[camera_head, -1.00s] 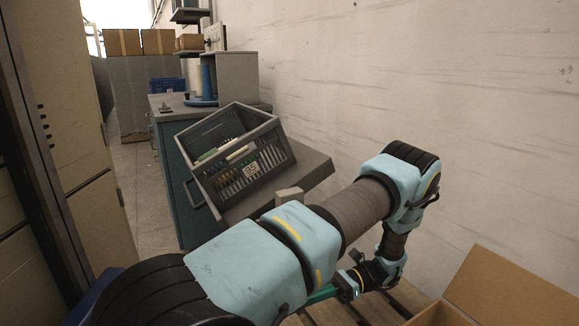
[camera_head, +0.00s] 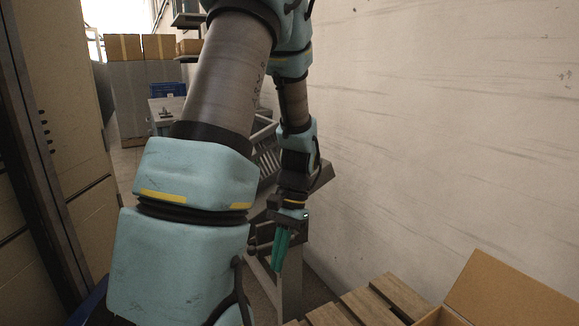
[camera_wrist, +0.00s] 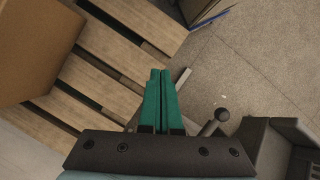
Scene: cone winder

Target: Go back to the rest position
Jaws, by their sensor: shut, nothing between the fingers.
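My gripper (camera_head: 279,262) points down in front of the grey stand, right of the middle of my raised arm in the head view. In the wrist view its two green fingers (camera_wrist: 161,74) lie side by side, closed together with nothing between them. The floor and the edge of a wooden pallet show beyond the fingertips.
The wooden pallet (camera_head: 361,305) and an open cardboard box (camera_head: 512,292) are at the lower right. The grey crate (camera_head: 265,158) on its tilted stand is mostly hidden behind my arm. A wall (camera_head: 440,130) runs along the right. Stacked boxes (camera_head: 158,47) stand far back.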

